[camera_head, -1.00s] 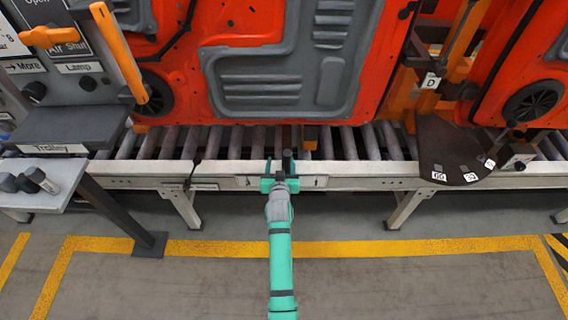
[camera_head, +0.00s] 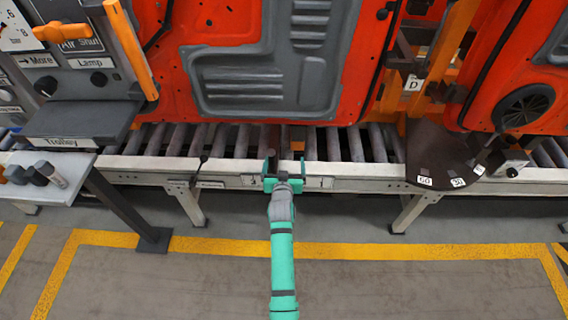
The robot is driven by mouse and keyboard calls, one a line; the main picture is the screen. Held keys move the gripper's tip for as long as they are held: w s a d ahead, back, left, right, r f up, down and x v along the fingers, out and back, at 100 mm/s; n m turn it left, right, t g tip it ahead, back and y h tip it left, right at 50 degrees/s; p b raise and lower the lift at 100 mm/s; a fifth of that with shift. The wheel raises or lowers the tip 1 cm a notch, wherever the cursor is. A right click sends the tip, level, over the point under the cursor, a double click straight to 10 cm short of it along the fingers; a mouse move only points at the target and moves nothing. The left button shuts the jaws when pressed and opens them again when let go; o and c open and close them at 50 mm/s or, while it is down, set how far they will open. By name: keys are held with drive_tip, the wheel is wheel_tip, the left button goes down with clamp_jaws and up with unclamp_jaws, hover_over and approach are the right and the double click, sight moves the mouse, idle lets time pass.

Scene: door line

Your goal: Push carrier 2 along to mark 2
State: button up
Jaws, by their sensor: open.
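My gripper (camera_head: 285,164) is at the near rail of the roller conveyor (camera_head: 370,177), at the middle of the view. Its two dark fingers point away from me and stand apart, with nothing clear between them. An orange foot (camera_head: 298,138) under the large red door (camera_head: 370,60) is just beyond the fingers; I cannot tell whether they touch. An orange post (camera_head: 445,50) with a label "D" (camera_head: 413,84) stands right of this door. No label reading carrier 2 or mark 2 is legible.
A dark rounded plate (camera_head: 440,150) with small white labels overhangs the rail at right, beside a knobbed box (camera_head: 508,165). A second red door (camera_head: 535,60) is at far right. A control panel (camera_head: 85,60) and trolley shelf (camera_head: 75,125) stand at left. The floor in front is clear.

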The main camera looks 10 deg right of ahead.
drive_tip(key=shift+s+d, duration=0.15)
drive_tip(key=shift+d, duration=0.05)
drive_tip(key=f+v, duration=0.2)
drive_tip(key=v, duration=0.8)
drive_tip(key=shift+s+a, duration=0.4)
drive_tip(key=shift+s, duration=0.15)
idle(0.3)
drive_tip(key=s+a+f+n+y, duration=0.1)
drive_tip(key=s+a, duration=0.3)
drive_tip(key=s, duration=0.7)
drive_tip(key=s+a+f+n+y, duration=0.1)
drive_tip(key=s+a, duration=0.3)
drive_tip(key=s, duration=0.7)
drive_tip(key=s+a+r+y, duration=0.1)
drive_tip(key=s+a+r, duration=0.1)
drive_tip(key=s+r, duration=0.3)
drive_tip(key=s+a+r+n+t+y, duration=0.1)
drive_tip(key=s+a+r, duration=0.2)
drive_tip(key=s, duration=1.1)
wheel_tip(320, 180, up, 3)
drive_tip(key=shift+f, duration=0.1)
